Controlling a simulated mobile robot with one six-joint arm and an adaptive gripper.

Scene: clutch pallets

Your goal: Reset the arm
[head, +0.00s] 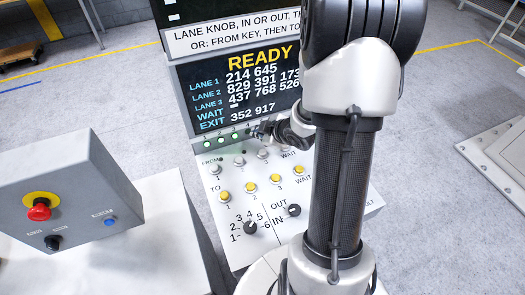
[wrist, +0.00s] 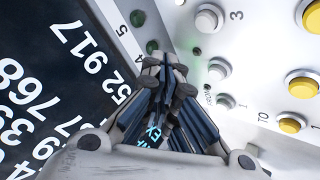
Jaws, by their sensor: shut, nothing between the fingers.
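My gripper (head: 262,131) is shut and empty. In the head view it is over the top edge of the sloped control panel (head: 238,259), just below the display (head: 210,119). My arm stands upright in front of the panel's right side and hides part of it. In the wrist view the fingers (wrist: 165,66) are together, with the display on the left and the button panel on the right. I cannot tell whether the fingertips touch the panel.
The display reads READY, with numbers for lanes 1 to 3, WAIT and EXIT. White FROM buttons (head: 215,170), yellow TO buttons (head: 250,188), a numbered knob (head: 250,227) and an IN/OUT knob (head: 294,210) are on the panel. A grey box with a red emergency button (head: 39,211) stands left.

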